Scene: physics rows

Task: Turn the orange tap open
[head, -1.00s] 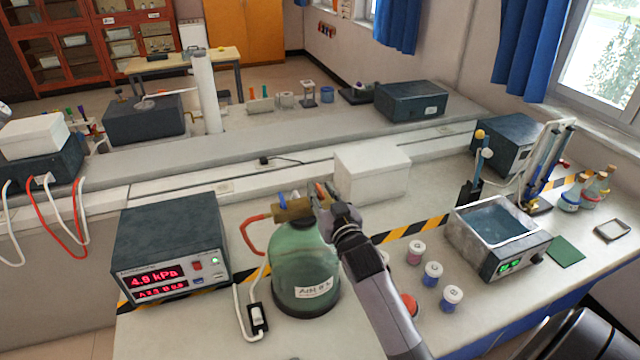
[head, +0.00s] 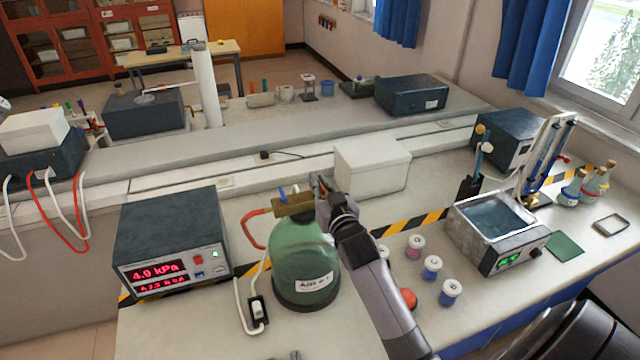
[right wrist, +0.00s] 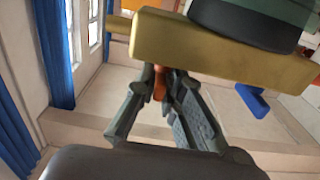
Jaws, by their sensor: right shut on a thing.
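The orange tap (right wrist: 160,82) shows in the right wrist view as a small orange handle below the brass manifold (right wrist: 215,50). My right gripper (right wrist: 161,86) is shut on it, and the fingers hide much of the handle. In the head view the right gripper (head: 321,187) is at the right end of the brass manifold (head: 292,205), on top of the green bottle (head: 305,260). A blue tap (right wrist: 252,100) sits farther along the manifold. My left gripper is not in view.
A meter (head: 172,245) reading 4.9 kPa stands left of the bottle. A red-orange hose (head: 247,228) runs from the manifold. Small jars (head: 432,267) stand right of my arm. A white box (head: 372,168) is behind, and a water bath (head: 497,235) is at the right.

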